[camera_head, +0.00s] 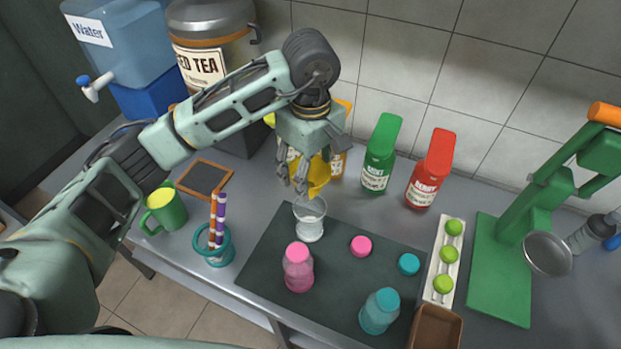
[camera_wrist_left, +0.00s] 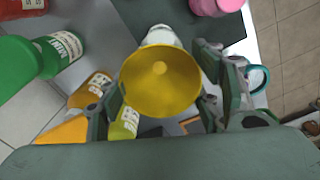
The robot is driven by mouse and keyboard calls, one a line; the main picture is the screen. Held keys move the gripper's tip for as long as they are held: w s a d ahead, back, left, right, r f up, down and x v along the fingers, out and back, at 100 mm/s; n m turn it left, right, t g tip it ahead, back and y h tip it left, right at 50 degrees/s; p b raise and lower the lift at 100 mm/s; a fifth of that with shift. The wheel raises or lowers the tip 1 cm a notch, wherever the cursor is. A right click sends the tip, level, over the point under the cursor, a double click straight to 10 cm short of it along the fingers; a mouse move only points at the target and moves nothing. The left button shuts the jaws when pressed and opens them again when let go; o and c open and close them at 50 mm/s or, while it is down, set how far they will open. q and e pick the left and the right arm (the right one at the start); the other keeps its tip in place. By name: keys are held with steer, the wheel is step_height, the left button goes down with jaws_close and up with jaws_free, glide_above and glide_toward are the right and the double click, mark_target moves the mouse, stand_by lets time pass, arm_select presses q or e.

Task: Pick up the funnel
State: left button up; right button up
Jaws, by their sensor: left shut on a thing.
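The yellow funnel (camera_head: 319,176) is between the fingers of my left gripper (camera_head: 293,184), above the counter. In the left wrist view, the funnel (camera_wrist_left: 160,82) shows its wide round mouth toward the camera, with a finger on either side. My left gripper is shut on it. A clear cup (camera_head: 310,222) stands upright just below the funnel, at the back edge of the dark mat. My right gripper is in neither view.
Green (camera_head: 379,160) and red (camera_head: 431,172) syrup bottles stand to the right of the funnel. A pink bottle (camera_head: 298,270) and a teal bottle (camera_head: 379,312) stand on the dark mat (camera_head: 335,270). A green press (camera_head: 510,255) is at the right.

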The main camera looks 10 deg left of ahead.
arm_select(q)
steer(key=shift+r+p, duration=0.95)
steer(key=shift+r, duration=0.15)
